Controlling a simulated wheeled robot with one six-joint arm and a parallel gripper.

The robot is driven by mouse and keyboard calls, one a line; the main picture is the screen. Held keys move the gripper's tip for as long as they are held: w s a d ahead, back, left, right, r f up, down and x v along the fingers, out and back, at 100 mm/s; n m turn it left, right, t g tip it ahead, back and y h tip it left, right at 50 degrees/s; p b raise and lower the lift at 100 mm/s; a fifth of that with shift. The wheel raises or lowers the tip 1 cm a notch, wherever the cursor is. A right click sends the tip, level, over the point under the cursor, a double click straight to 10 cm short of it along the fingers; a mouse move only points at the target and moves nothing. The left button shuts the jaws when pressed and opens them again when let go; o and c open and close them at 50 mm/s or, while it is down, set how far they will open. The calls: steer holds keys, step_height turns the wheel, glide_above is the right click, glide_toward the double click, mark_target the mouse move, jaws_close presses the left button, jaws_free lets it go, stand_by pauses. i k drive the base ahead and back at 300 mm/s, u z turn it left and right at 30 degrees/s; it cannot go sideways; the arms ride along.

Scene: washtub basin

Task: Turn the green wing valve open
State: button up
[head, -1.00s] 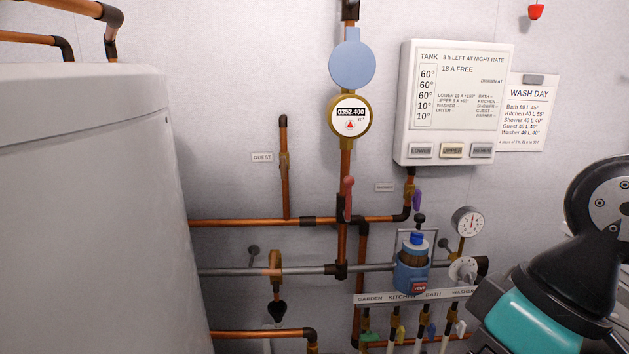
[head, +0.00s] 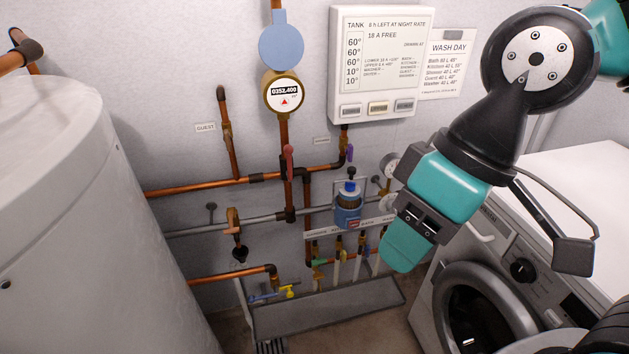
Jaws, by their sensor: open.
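The green wing valve (head: 320,262) is small in the head view, on the leftmost of the short taps under the label strip, low on the back wall. It sits just above the grey trough. Which way its wing lies is too small to tell. My gripper (head: 497,238) is at the end of my black and teal arm, to the right of the valve and apart from it. A dark finger on thin bars stands out at its right; its other side is partly hidden by the arm. It is open, with nothing seen in it.
Beside the green valve are white, blue and other handles on the taps. A blue-capped filter (head: 349,207) hangs above. A grey trough (head: 330,306) lies below. A washing machine (head: 436,296) stands at right, a large white tank (head: 60,200) at left. Copper pipes cross the wall.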

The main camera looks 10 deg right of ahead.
mark_target(318, 261)
steer(key=k, duration=1.2)
steer(key=z, duration=0.3)
steer(key=i, duration=0.8)
steer(key=u, duration=0.4)
